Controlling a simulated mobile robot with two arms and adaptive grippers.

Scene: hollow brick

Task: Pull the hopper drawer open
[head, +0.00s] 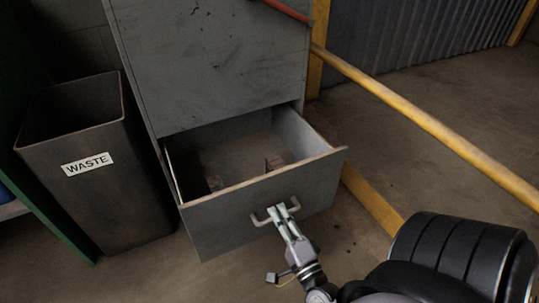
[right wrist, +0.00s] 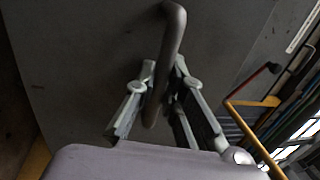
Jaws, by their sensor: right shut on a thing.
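The hopper drawer (head: 262,212) is a grey metal drawer low in a grey cabinet (head: 215,60). It stands well out from the cabinet, and its inside shows, with a few small brownish pieces on the floor of it. Its bar handle (head: 259,219) is on the front face. My right gripper (head: 282,212) is at the handle and shut on it. In the right wrist view the handle (right wrist: 172,45) passes between the two fingers of the gripper (right wrist: 163,80), in front of the grey drawer face. My left gripper is not in view.
A dark waste bin (head: 95,190) labelled WASTE stands close to the left of the drawer. A yellow rail (head: 430,125) and a yellow floor-level beam (head: 372,200) run along the right. Bare concrete floor lies in front of the drawer.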

